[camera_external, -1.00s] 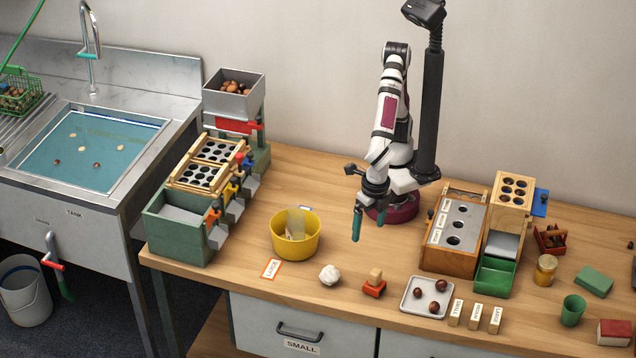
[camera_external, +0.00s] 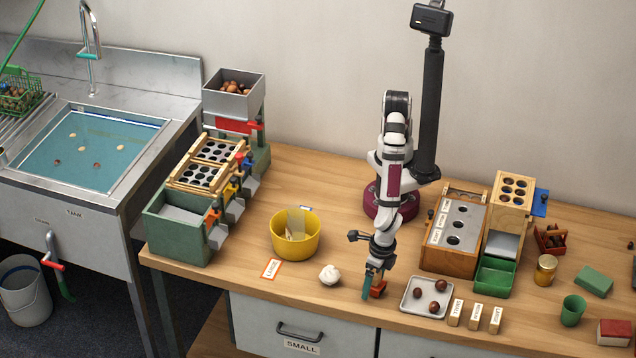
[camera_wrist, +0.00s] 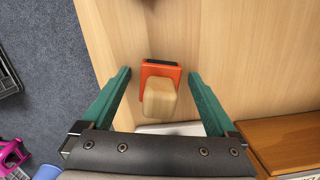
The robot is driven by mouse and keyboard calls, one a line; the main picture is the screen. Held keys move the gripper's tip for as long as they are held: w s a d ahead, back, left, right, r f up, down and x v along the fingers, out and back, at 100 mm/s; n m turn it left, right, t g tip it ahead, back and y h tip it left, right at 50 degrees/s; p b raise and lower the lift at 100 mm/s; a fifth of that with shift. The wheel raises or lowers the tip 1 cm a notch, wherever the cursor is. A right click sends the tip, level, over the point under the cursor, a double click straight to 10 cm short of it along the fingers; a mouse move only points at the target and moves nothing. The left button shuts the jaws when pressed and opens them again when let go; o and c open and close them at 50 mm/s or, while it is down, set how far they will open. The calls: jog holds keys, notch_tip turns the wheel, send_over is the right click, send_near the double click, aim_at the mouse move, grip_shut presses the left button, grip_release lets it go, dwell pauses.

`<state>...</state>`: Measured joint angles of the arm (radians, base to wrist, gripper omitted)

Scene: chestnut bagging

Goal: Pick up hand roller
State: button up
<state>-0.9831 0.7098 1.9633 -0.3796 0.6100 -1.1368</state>
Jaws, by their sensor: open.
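The thing at my gripper has a pale wooden block (camera_wrist: 160,98) on top of an orange-red base (camera_external: 380,288); I take it as the hand roller, though no roller part shows. It stands on the table near the front edge. My gripper (camera_external: 372,284) points down over it and partly hides it in the external view. In the wrist view, the teal fingers of my gripper (camera_wrist: 158,76) are open, one on each side of it, with gaps to both sides. Nothing is held.
A white tray (camera_external: 408,307) with chestnuts lies just right of it. A white crumpled ball (camera_external: 329,274) and a yellow bowl (camera_external: 313,244) are on the left. A wooden sorter box (camera_external: 443,262) stands behind right. The table's front edge is close.

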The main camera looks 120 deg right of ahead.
grip_shut()
dwell(0.4)
jog(key=shift+r, duration=0.15)
